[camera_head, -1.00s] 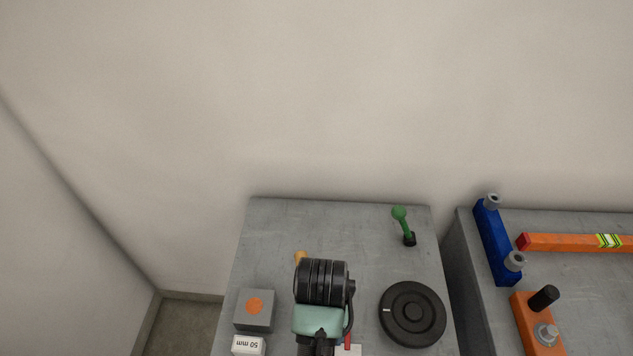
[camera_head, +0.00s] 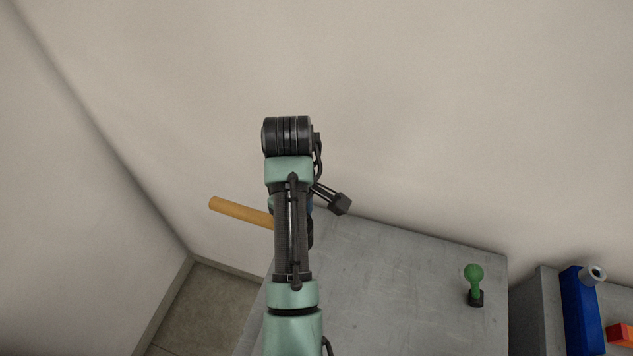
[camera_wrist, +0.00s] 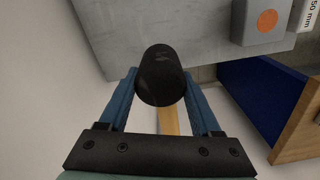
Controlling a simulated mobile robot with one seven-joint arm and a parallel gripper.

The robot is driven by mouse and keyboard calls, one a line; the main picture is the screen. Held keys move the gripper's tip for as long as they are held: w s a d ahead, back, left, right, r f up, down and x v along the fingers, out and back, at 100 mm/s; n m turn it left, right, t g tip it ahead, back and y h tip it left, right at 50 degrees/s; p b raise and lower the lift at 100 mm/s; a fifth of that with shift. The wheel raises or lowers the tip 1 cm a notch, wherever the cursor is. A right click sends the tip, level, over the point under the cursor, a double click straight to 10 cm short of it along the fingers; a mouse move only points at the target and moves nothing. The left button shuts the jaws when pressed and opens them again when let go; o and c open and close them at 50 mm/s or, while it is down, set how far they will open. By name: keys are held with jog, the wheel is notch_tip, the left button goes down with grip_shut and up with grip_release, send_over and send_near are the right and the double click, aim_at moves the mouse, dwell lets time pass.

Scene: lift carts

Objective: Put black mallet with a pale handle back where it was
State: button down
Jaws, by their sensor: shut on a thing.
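The black mallet's head (camera_wrist: 160,72) sits between the two blue fingers of my gripper (camera_wrist: 159,88) in the wrist view, and my gripper is shut on it. Its pale handle (camera_wrist: 168,121) runs back from the head between the fingers. In the head view the handle (camera_head: 238,212) sticks out to the left of my arm, raised beyond the far left of the grey cart top (camera_head: 385,270). The mallet's head and most of my gripper are hidden behind my arm there.
A green-knobbed lever (camera_head: 474,283) stands on the cart. A grey box with an orange disc (camera_wrist: 264,22) and a white 50 mm block (camera_wrist: 304,15) show in the wrist view, above a blue-sided, wood-edged drawer or bin (camera_wrist: 262,95). A blue bracket (camera_head: 582,310) is on the right-hand cart.

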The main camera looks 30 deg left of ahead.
jog(key=shift+w+f, duration=0.1)
jog(key=shift+f, duration=0.35)
notch_tip(320, 180, down, 4)
jog(key=shift+f, duration=2.4)
jog(key=shift+c, duration=0.4)
grip_release()
jog(key=shift+f, duration=0.15)
notch_tip(320, 180, up, 12)
jog(key=shift+d+f+p, duration=0.1)
jog(key=shift+f+p, duration=0.15)
jog(key=shift+p, duration=0.3)
jog(key=shift+r+p, duration=0.45)
jog(key=shift+p, duration=0.05)
